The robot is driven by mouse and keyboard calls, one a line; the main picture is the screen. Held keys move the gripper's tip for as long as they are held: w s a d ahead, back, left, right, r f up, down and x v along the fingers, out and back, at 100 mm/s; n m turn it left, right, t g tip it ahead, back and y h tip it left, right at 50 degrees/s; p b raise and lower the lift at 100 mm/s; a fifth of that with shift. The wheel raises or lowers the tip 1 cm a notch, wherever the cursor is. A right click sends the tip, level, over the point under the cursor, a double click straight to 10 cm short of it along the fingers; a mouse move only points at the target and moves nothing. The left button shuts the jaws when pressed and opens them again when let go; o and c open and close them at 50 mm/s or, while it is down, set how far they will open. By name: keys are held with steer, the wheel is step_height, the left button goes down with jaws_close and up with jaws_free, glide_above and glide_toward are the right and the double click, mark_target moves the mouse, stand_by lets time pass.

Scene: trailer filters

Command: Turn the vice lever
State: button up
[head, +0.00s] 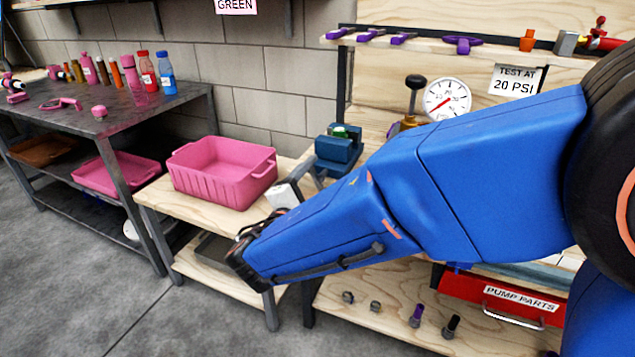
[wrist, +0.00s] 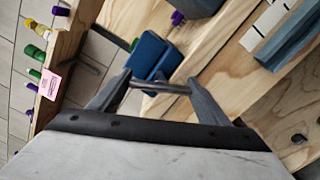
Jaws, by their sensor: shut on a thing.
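The blue vice (head: 336,155) stands on the wooden bench, with a green piece at its top in the head view. It also shows in the wrist view (wrist: 152,52), just beyond my fingers. The vice lever (wrist: 160,87) is a thin grey bar at its near side. My gripper (wrist: 158,92) is shut on the lever, which spans between its two grey fingers. In the head view my gripper (head: 306,180) is at the vice's front left, and my blue arm hides part of the bench. The lever cannot be made out clearly there.
A pink bin (head: 222,172) stands on the low wooden table left of the vice. A pressure gauge (head: 447,98) and a black-knobbed valve (head: 415,90) stand to the right. A red pump parts drawer (head: 500,300) and loose fittings (head: 416,315) lie below my arm.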

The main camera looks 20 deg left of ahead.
steer(key=m, duration=0.4)
steer(key=shift+m, duration=0.3)
steer(key=shift+f+m, duration=0.1)
steer(key=shift+m, duration=1.8)
steer(key=o, duration=1.1)
steer(key=shift+c, duration=0.2)
steer(key=s+a, duration=0.1)
steer(key=s, duration=1.6)
steer(key=shift+s+a, duration=0.15)
steer(key=shift+s, duration=0.1)
